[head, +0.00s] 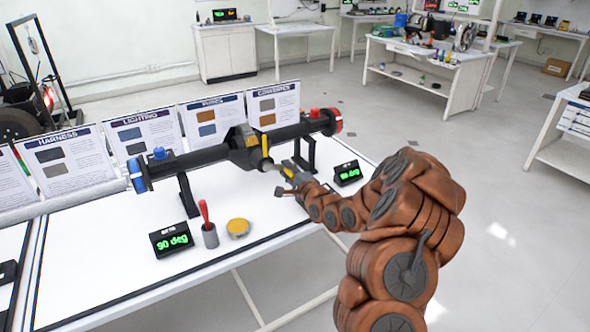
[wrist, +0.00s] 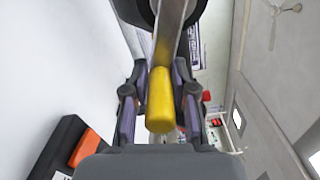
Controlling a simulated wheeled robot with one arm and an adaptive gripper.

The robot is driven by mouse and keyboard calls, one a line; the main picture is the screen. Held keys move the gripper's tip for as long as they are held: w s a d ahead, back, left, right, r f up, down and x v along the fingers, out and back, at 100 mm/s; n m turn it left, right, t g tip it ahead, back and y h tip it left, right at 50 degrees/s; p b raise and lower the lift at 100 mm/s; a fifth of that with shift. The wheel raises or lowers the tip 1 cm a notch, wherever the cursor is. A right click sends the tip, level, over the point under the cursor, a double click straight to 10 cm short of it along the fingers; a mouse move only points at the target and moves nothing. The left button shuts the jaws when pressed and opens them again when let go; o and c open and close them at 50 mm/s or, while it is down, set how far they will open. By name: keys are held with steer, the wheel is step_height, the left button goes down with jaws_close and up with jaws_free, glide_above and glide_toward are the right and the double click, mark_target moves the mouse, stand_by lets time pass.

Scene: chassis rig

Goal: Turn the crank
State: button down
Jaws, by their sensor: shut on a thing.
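The crank has a bare metal arm (wrist: 172,32) and a yellow grip (wrist: 160,105) in the wrist view. The grip lies between the two fingers of my gripper (wrist: 160,88), which is shut on it. In the head view my gripper (head: 291,178) is at the front of the dark axle's central housing (head: 243,150), where the crank's metal arm (head: 270,165) sticks out. The grip is mostly hidden by my gripper there. The axle (head: 195,158) lies level on black stands above the white table, with a blue left end and a red right end.
A second display (head: 347,173) is close to my gripper. Info boards (head: 148,130) line the table's back.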

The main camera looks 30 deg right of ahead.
steer(key=shift+a+f, duration=0.15)
steer(key=shift+f, duration=0.05)
steer(key=c, duration=1.3)
jaws_free()
steer(key=shift+o, duration=1.4)
steer(key=shift+r, duration=0.1)
steer(key=shift+s, duration=0.15)
steer(key=shift+s+d, duration=0.25)
steer(key=shift+s, duration=0.4)
steer(key=s, duration=1)
steer(key=shift+s+d, duration=0.25)
steer(key=shift+a, duration=0.1)
